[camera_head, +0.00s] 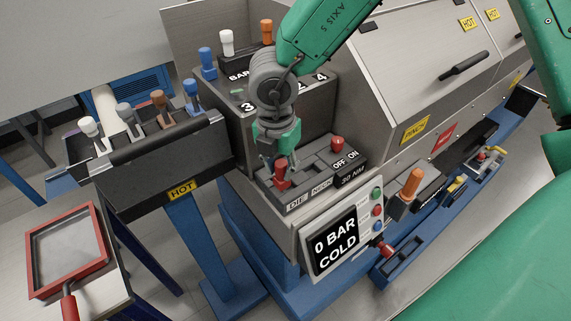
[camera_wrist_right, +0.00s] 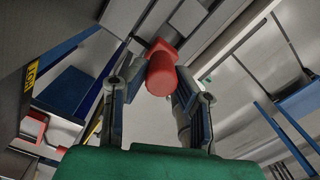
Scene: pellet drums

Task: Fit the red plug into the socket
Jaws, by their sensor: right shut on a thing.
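My right gripper (camera_head: 281,160) points down at the dark panel (camera_head: 318,168) lettered DIE, NECK, OFF and ON. It is shut on the red plug (camera_head: 281,177), which is at the DIE end of the panel. In the right wrist view the plug (camera_wrist_right: 161,75) is a red cylinder with a wider, squarish red part behind it, between the two fingers (camera_wrist_right: 152,92). I cannot tell which recess of the panel is the socket, nor whether the plug is seated or just above it. My left gripper is not in view.
A red knob (camera_head: 338,144) stands by OFF and ON. Below the panel a display (camera_head: 335,243) reads 0 BAR COLD. A dark rack (camera_head: 150,165) with several coloured-top handles and a HOT label is at left. A red-framed screen (camera_head: 68,250) lies on the table at lower left.

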